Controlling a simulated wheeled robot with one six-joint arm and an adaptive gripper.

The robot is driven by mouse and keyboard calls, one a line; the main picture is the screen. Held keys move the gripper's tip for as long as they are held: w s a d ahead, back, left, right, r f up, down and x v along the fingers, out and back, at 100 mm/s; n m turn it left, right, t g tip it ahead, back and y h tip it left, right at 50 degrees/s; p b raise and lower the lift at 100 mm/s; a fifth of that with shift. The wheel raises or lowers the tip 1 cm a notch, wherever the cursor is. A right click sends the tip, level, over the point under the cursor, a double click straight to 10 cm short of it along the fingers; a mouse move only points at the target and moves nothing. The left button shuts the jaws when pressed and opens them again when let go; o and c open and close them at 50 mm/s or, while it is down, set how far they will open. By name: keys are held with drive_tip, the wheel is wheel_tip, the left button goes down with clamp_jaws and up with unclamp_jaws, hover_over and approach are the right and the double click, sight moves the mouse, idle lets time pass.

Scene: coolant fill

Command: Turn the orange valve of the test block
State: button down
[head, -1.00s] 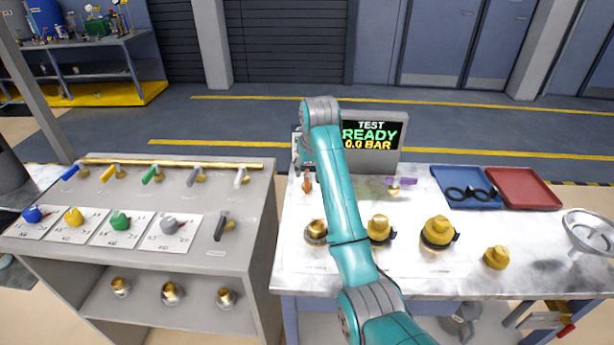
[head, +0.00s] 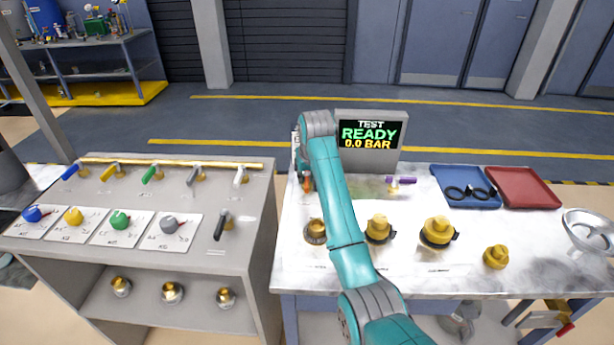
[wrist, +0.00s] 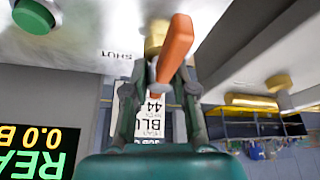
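The orange valve (wrist: 177,45) shows large in the wrist view as an orange lever on a brass body, beside a "SHUT" label on the pale surface. In the head view a small bit of the orange valve (head: 307,186) shows at the left of the white bench, mostly hidden by my arm. My gripper (wrist: 163,72) has its two fingers apart, one on either side of the lever. Some gap shows beside the lever, and I see no clear grip on it. In the head view my gripper is largely hidden behind my wrist.
The test display (head: 370,135) reads READY, 0.0 BAR, just right of my wrist. A purple-handled valve (head: 401,181) and several brass fittings stand on the bench. Blue (head: 455,200) and red (head: 523,188) trays lie at the right. A grey valve console (head: 200,220) stands left.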

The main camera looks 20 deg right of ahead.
drive_tip(key=shift+n, duration=0.3)
drive_tip(key=n+y, duration=0.1)
drive_tip(key=n, duration=0.2)
drive_tip(key=shift+n+y, duration=0.3)
drive_tip(key=n, duration=0.2)
drive_tip(key=n+g+y, duration=0.1)
drive_tip(key=n, duration=0.1)
drive_tip(key=shift+y, duration=0.3)
drive_tip(key=n, duration=0.2)
drive_tip(key=n+g+y, duration=0.1)
drive_tip(key=n, duration=0.2)
drive_tip(key=shift+g, duration=0.3)
drive_tip(key=shift+n+g, duration=0.7)
drive_tip(key=shift+n, duration=1.3)
drive_tip(key=c, duration=0.9)
unclamp_jaws()
drive_tip(key=shift+c, duration=0.2)
